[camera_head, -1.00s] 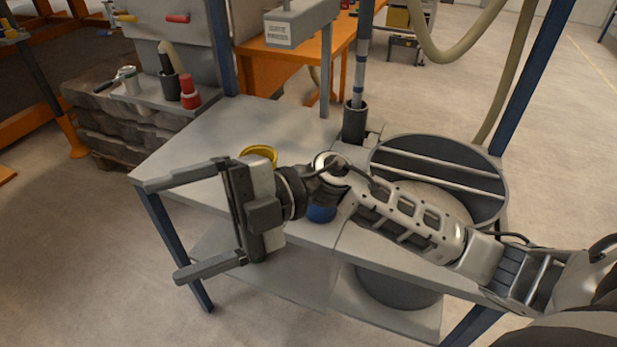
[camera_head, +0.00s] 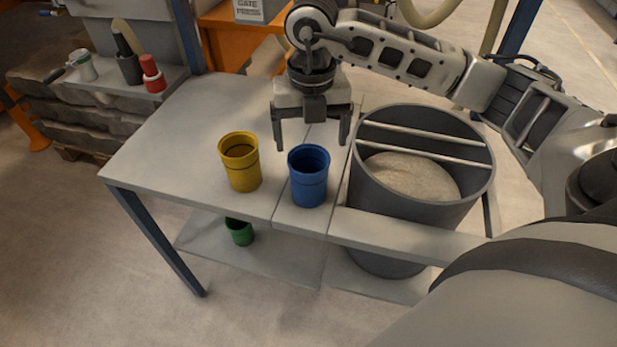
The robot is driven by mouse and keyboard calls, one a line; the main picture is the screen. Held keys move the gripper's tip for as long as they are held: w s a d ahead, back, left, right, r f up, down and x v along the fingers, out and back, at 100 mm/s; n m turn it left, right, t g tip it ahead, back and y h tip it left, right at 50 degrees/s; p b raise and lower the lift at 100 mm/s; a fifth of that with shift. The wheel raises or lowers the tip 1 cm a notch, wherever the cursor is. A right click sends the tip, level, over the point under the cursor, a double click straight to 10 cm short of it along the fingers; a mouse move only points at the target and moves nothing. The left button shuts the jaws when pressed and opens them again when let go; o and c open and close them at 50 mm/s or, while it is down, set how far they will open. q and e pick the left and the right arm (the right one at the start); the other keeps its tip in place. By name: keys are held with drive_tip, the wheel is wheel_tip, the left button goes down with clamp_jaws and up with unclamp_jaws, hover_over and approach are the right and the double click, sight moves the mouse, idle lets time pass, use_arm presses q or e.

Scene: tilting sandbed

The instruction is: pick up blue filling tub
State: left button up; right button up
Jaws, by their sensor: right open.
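The blue filling tub (camera_head: 309,188) stands upright and open-topped on the grey table, near its front edge. My right gripper (camera_head: 312,142) hangs above and behind the blue tub with its fingers pointing down. It is open, with nothing between the fingers, and its fingertips look level with or just beyond the tub's rim in the picture. I cannot tell the exact gap. My left gripper is not in view.
A yellow tub (camera_head: 243,172) stands close left of the blue one. A large grey sand bin (camera_head: 420,203) is close on the right. A green tub (camera_head: 239,232) sits on the lower shelf. The table's left part (camera_head: 160,150) is clear.

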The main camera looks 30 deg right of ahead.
sight(309, 166)
drive_tip(key=f, duration=0.5)
drive_tip(key=f+p, duration=0.1)
drive_tip(key=f, duration=0.1)
drive_tip(key=shift+a+f, duration=0.25)
drive_tip(key=shift+f, duration=0.05)
drive_tip(key=c, duration=1)
